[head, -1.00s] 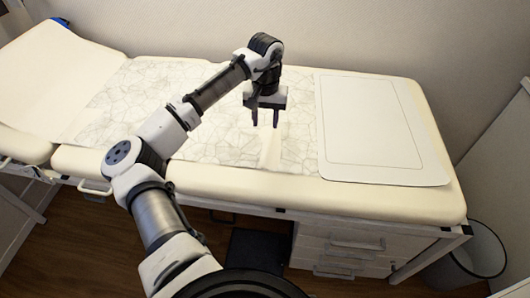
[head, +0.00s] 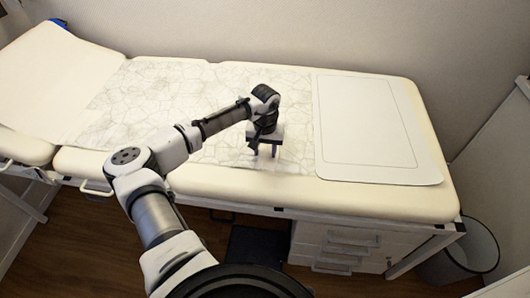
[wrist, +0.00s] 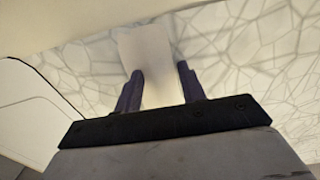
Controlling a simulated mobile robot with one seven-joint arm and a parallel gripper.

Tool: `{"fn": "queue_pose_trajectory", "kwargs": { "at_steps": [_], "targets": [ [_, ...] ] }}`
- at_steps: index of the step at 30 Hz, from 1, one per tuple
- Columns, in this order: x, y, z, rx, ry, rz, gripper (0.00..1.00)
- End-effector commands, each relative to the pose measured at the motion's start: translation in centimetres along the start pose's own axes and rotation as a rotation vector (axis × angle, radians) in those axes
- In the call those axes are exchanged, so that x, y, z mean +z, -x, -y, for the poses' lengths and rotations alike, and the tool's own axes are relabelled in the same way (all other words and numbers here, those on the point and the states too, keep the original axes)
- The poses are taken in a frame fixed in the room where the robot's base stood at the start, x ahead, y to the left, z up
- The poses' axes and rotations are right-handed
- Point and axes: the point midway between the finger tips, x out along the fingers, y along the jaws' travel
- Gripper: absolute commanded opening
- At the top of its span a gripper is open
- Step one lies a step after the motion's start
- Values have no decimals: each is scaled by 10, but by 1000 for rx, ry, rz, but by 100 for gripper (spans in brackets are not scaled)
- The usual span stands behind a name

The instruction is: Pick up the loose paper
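A small plain cream-white sheet, the loose paper (wrist: 146,45), lies on the patterned paper covering (wrist: 225,45) of the couch. In the wrist view it extends between and beyond my fingertips. In the head view my gripper largely hides it. My gripper (head: 265,152) points down, low over the covering, with its two dark fingers apart. The open fingers also show in the wrist view (wrist: 160,70), one on either side of the loose paper. I cannot tell whether the fingertips touch the sheet or the couch.
A white rounded board or mat (head: 366,120) lies on the right part of the padded couch (head: 330,195). The raised headrest (head: 45,75) is at the left. Drawers (head: 345,250) stand below, and a bin (head: 472,250) is at the right. A wall runs behind the couch.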

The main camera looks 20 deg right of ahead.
Motion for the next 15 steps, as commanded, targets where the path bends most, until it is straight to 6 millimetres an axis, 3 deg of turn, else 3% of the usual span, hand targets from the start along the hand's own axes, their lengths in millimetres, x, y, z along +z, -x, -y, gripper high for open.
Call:
{"fn": "queue_pose_trajectory", "kwargs": {
  "at_steps": [5, 13, 15],
  "targets": [
    [0, 0, 0, 0, 0, 0, 39],
    [0, 0, 0, 0, 0, 0, 3],
    [0, 0, 0, 0, 0, 0, 0]
  ]
}}
